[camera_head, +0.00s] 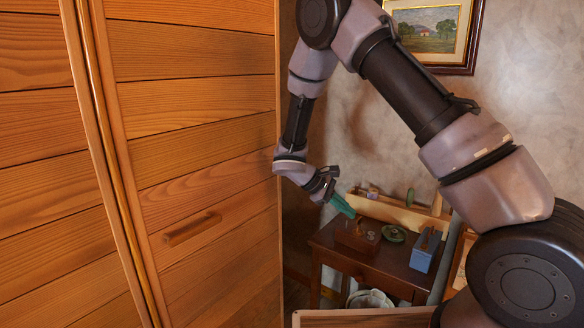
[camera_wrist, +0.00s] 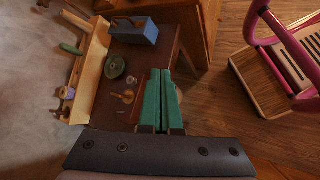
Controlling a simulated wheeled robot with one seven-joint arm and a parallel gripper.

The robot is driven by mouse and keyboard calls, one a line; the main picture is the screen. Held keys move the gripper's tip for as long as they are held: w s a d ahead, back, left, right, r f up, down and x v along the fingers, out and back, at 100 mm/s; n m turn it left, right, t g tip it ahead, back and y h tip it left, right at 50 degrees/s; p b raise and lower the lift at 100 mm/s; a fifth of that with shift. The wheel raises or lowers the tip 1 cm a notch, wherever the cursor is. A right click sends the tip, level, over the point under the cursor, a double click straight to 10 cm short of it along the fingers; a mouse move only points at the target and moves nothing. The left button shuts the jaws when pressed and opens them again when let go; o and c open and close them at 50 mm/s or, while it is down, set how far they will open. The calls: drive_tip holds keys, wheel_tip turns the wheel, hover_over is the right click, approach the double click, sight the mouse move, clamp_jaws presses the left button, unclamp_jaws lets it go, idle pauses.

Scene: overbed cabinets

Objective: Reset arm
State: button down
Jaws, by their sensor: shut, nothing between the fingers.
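My gripper (camera_head: 343,206) has green fingers and is at the end of my raised, bent arm, in front of the grey wall. In the wrist view my gripper (camera_wrist: 160,75) has both fingers side by side and touching, with nothing between them. It points down over the edge of a dark wooden table. The gripper looks apart from the things on the table, though the exact gap is hard to tell.
The wooden cabinet (camera_head: 190,130) with a bar handle (camera_head: 192,229) fills the left side. The table (camera_head: 330,244) carries a blue box (camera_head: 424,250) and a green disc (camera_head: 394,233). A framed picture (camera_head: 432,30) hangs behind. A pink-railed object (camera_wrist: 262,30) stands at right in the wrist view.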

drive_tip(key=s+d+r+m+y, duration=0.2)
drive_tip(key=s+r+m+y, duration=0.1)
drive_tip(key=r, duration=0.4)
drive_tip(key=s+d+r+m+y, duration=0.2)
drive_tip(key=s+r+m, duration=0.1)
drive_tip(key=r, duration=0.4)
drive_tip(key=s+d+r+m+y, duration=0.2)
drive_tip(key=d+r+y, duration=0.1)
drive_tip(key=r, duration=0.4)
drive_tip(key=s+d+r+m+t+y, duration=0.1)
drive_tip(key=s+r+m+t+y, duration=0.2)
drive_tip(key=s+r+m+t, duration=0.3)
drive_tip(key=shift+s+d+r+m+t+y, duration=0.3)
drive_tip(key=shift+s+d+r+m+t, duration=0.1)
drive_tip(key=shift+s+r, duration=2.55)
drive_tip(key=shift+s+f, duration=0.2)
